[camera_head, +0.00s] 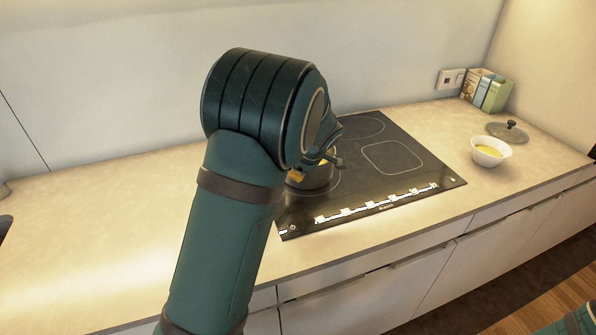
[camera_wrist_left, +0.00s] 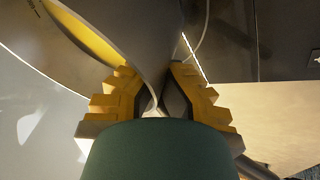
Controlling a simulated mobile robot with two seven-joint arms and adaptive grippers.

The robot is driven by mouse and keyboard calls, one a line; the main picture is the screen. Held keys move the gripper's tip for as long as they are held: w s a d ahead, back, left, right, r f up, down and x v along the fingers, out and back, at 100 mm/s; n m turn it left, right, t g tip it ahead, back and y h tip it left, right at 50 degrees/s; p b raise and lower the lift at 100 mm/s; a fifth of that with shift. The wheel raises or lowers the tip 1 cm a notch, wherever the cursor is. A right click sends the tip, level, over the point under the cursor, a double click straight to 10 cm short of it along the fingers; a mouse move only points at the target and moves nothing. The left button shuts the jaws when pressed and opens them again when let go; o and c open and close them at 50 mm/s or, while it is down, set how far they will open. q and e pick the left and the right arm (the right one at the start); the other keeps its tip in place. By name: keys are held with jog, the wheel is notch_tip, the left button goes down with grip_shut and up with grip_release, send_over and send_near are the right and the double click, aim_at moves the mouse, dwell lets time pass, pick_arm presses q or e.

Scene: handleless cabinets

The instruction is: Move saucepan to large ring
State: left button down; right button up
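The saucepan (camera_head: 318,181) is dark and stands at the front left of the black cooktop (camera_head: 428,176), around a ring outline, partly hidden by my left arm. In the left wrist view, a grey curved pan wall (camera_wrist_left: 135,45) with a yellow area beside it fills the upper left. My left gripper (camera_wrist_left: 153,85) has its yellow stepped fingers on either side of the wall's lower edge. Whether they press on it is unclear. In the head view its fingers are mostly hidden behind the wrist. Another ring (camera_head: 358,126) at the back of the cooktop is bare.
A rectangular zone (camera_head: 392,157) on the cooktop's right is empty. A white bowl (camera_head: 491,152) with yellow contents, a grey lid (camera_head: 507,131) and several books (camera_head: 486,90) are on the counter at right. The counter (camera_head: 110,220) at left is mostly clear.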

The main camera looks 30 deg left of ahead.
pick_arm(q)
jog(key=c, duration=1.1)
grip_release()
jog(key=shift+o, duration=0.2)
